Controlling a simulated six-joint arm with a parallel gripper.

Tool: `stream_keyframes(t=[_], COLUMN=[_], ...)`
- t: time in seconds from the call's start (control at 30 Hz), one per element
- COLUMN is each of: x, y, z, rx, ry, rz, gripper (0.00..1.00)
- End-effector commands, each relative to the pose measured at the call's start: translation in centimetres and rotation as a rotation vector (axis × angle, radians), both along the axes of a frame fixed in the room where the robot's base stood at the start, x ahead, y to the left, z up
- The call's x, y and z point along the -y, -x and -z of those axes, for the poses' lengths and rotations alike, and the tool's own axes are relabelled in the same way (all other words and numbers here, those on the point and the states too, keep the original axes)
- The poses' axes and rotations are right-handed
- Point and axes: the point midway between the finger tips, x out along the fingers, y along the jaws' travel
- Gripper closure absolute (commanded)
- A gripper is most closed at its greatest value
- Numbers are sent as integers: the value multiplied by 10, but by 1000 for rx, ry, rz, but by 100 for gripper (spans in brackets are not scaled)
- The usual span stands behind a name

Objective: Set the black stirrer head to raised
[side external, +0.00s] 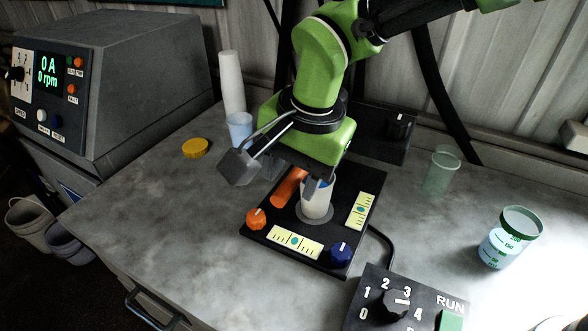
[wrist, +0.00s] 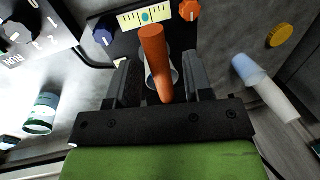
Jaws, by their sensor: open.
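My gripper (wrist: 157,66) is open, with one finger on each side of an orange cylinder (wrist: 153,58). I cannot tell whether either finger touches it. In the side view my gripper (side external: 302,182) is low over a black plate (side external: 349,181), and the orange cylinder (side external: 288,187) shows tilted beside it. A whitish cup (side external: 316,204) stands on the plate under my gripper, and its rim shows behind the cylinder in the wrist view. I cannot make out the black stirrer head for sure; my arm hides much of that area.
The plate carries an orange knob (side external: 256,218), a blue knob (side external: 340,252) and yellow scales. A numbered dial box (side external: 366,309) is at front right. Beakers stand right, stacked cups (side external: 232,85) and a yellow lid (side external: 195,148) left. The table's left front is clear.

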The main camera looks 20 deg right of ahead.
Motion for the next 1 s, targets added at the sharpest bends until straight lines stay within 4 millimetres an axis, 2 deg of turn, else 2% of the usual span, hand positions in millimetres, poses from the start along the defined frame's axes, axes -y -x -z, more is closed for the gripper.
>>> stream_keyframes(t=[0.23,0.43,0.67,0.77,1.0], x=[0,0,0,-1,-1], y=[0,0,-1,-2,-2], z=[1,0,-5,-25,-91], rx=[0,0,1,6,9], ry=[0,0,-1,-3,-3], rz=[0,0,0,-2,0], gripper=[54,100,100,100,100])
